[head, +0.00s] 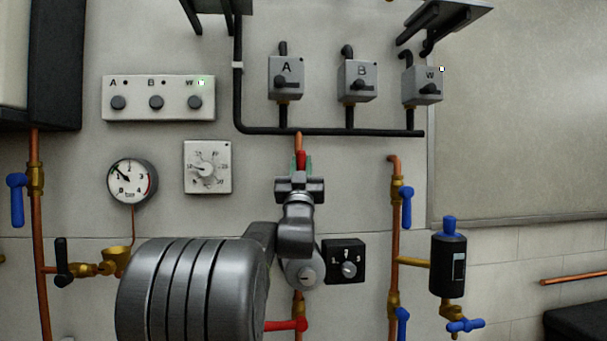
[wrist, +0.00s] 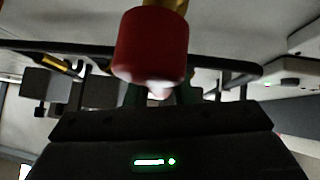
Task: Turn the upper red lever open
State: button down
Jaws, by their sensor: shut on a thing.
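The upper red lever (head: 301,157) shows as a small red piece in front of the copper pipe in the head view, partly hidden by my gripper. My gripper (head: 301,166) is shut on it, with a green finger on either side. In the wrist view the red lever (wrist: 150,45) is large and close, with brass behind it at the top edge. My gripper's fingers (wrist: 160,95) are partly hidden below it. The lever's exact angle is hard to tell. A lower red lever (head: 285,325) lies horizontally beneath my arm.
A pressure gauge (head: 131,182) and a white dial (head: 207,167) are to the left. A black switch box (head: 345,261) sits close to my arm. Blue-levered valves (head: 406,205) and a black canister (head: 448,265) are to the right. Dark pipework (head: 330,131) runs above.

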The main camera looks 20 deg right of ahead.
aim_at(300, 168)
jog(key=shift+f, duration=0.1)
dwell(0.3)
jog(key=c, duration=1.3)
grip_release()
jog(key=shift+o, duration=0.2)
jog(key=v, duration=0.3)
jog(key=shift+s+a, duration=0.2)
jog(key=shift+s, duration=0.1)
jog(key=s+a, duration=0.4)
jog(key=s, duration=0.6)
jog(key=shift+s+a+p, duration=0.2)
jog(key=shift+a+p, duration=0.05)
jog(key=shift+p, duration=0.1)
jog(key=w+d, duration=0.1)
jog(key=w, duration=0.3)
jog(key=w+d, duration=0.2)
jog(key=w, duration=0.2)
jog(key=w+d+r, duration=0.1)
jog(key=w+d, duration=0.1)
jog(key=w, duration=0.2)
jog(key=shift+d+b, duration=0.15)
jog(key=shift+b, duration=0.2)
jog(key=shift+x, duration=0.8)
